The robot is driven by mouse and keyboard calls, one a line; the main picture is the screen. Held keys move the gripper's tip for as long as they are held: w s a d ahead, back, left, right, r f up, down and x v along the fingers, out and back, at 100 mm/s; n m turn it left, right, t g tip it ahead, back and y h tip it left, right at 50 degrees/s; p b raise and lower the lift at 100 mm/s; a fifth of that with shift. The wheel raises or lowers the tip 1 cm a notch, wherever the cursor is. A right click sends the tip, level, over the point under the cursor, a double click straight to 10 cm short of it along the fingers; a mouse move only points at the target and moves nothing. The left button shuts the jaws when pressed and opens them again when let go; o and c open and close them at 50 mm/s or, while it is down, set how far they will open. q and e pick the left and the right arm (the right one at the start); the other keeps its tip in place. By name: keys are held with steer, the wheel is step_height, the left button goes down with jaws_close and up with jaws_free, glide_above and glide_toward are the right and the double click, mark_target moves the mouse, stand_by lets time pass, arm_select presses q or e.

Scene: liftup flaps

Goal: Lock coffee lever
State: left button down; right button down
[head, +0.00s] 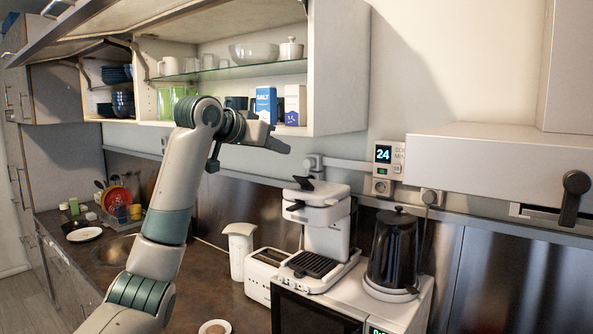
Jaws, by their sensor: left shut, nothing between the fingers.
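My left gripper (284,148) is shut and empty. It shows above and to the left of the lever, in front of the lower edge of the open wall cabinet, apart from the machine. My right gripper is not in view.
The open wall cabinet (338,70) hangs above with its flap raised. A dark kettle (393,250) stands right of the machine, a toaster (262,275) and a white jug (241,250) to its left. A white hood (470,160) juts out at right.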

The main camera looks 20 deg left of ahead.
mark_target(301, 177)
arm_select(q)
steer(key=shift+w+d, duration=0.1)
steer(key=shift+w, duration=0.05)
steer(key=p+x, duration=0.2)
steer(key=x, duration=0.1)
steer(key=p+x, duration=0.2)
steer(key=x, duration=0.1)
steer(key=p+x, duration=0.2)
steer(key=x, duration=0.1)
steer(key=shift+w+f+p, duration=0.15)
steer(key=shift+f+p, duration=0.15)
steer(key=shift+f, duration=0.25)
steer(key=shift+s+a+f+p, duration=0.15)
steer(key=shift+s+f+p, duration=0.35)
steer(key=shift+f, duration=0.15)
steer(key=shift+s+a+f+p, duration=0.2)
steer(key=shift+s+f+p, duration=0.25)
steer(key=shift+s+f, duration=0.15)
steer(key=shift+f, duration=0.15)
steer(key=shift+f+b, duration=0.15)
steer(key=shift+b, duration=0.55)
steer(key=shift+s+a+t+b, duration=0.1)
steer(key=shift+t+b, duration=0.4)
steer(key=shift+b, duration=0.1)
